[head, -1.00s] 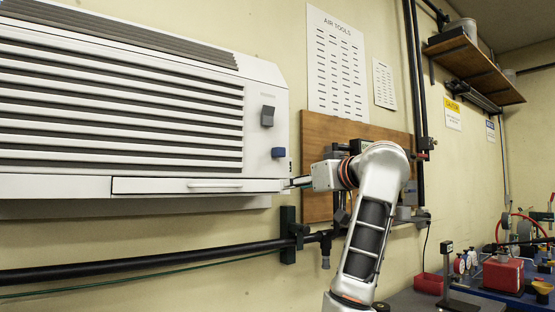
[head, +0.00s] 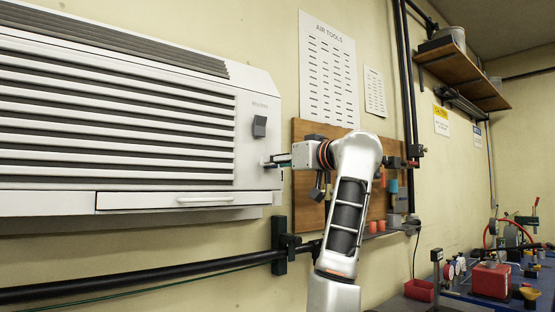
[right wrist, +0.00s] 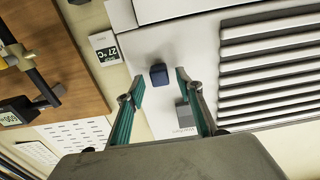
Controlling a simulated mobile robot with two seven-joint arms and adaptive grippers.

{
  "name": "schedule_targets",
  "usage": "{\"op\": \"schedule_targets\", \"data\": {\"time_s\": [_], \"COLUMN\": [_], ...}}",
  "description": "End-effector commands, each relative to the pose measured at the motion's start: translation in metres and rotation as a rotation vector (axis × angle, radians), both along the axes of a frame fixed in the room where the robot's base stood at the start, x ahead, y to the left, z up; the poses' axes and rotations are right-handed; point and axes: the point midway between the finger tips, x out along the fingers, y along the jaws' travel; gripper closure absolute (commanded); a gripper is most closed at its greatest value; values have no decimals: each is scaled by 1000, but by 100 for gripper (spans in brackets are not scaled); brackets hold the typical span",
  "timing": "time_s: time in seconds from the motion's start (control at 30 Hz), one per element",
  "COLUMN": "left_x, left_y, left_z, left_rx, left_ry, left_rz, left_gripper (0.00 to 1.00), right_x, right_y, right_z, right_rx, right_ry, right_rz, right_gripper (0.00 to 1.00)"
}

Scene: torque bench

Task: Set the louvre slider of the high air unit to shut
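The high air unit (head: 250,185) is a white wall box with long horizontal louvres (head: 120,120). A grey control (head: 259,126) sits on its right end panel and also shows in the right wrist view (right wrist: 185,116). A dark blue block (right wrist: 158,74) sits on the same panel; in the head view the gripper covers its place. My right gripper (head: 270,163) is at that panel. In the right wrist view its green fingers (right wrist: 160,78) are open, one on each side of the blue block, with no visible grip. My left gripper is out of view.
A wooden tool board (head: 305,205) lies behind my right arm. A small 27 °C display (right wrist: 105,47) is beside the unit. A black pipe (head: 130,280) runs below the unit. A bench with a red box (head: 492,280) is at the lower right.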

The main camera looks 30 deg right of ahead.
Motion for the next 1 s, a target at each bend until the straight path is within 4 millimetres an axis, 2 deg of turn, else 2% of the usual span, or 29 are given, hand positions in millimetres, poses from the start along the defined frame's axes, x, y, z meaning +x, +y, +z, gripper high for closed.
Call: {"op": "schedule_targets", "data": {"time_s": [0.3,0.43,0.63,0.73,0.9,1.0], "left_x": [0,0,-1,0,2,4], "left_y": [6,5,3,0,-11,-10], "left_z": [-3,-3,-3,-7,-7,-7], "left_rx": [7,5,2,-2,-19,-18], "left_ry": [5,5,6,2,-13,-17], "left_rz": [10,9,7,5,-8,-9], "left_gripper": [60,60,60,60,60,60], "right_x": [3,3,3,2,-1,-2], "right_y": [0,0,3,19,56,70], "right_z": [-1,-1,-1,-2,-2,-2], "right_rx": [-1,-1,-1,-3,-3,-3], "right_ry": [1,1,0,0,-1,0], "right_rz": [-1,-1,0,1,3,2], "right_gripper": [64,98,100,100,100,100]}}
